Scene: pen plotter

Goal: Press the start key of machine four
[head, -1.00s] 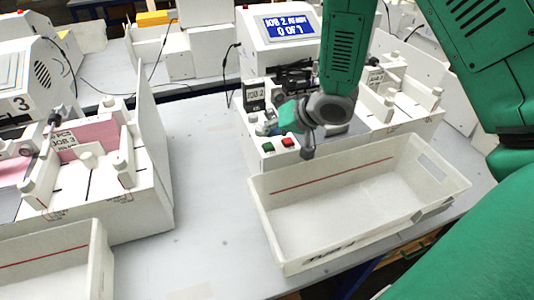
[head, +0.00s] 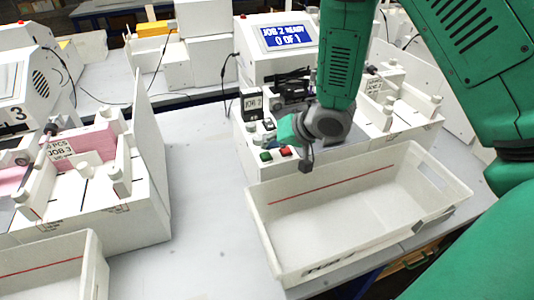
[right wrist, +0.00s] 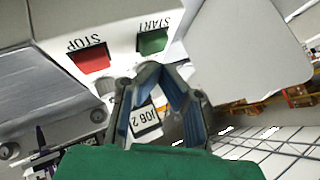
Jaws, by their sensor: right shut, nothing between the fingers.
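A white machine (head: 243,72) has a blue screen (head: 286,37) reading "JOB 2 READY 0 OF 1"; I see no machine number on it. Its green start key (head: 265,156) and red stop key (head: 286,152) are on the front left of its deck. In the right wrist view the green key (right wrist: 152,42) is labelled START, and the red key (right wrist: 90,60) STOP. My right gripper (head: 273,138) is over this corner, shut and empty. Its fingertips (right wrist: 150,70) appear close to the start key; contact cannot be told. My left gripper is not in view.
An empty white bin (head: 340,205) stands in front of the machine. A machine marked 3 (head: 15,114) with pink sheets (head: 95,147) is at left, with another bin (head: 92,270) before it. The grey table (head: 205,190) between them is clear. A "JOB 2" card (right wrist: 146,121) stands near the keys.

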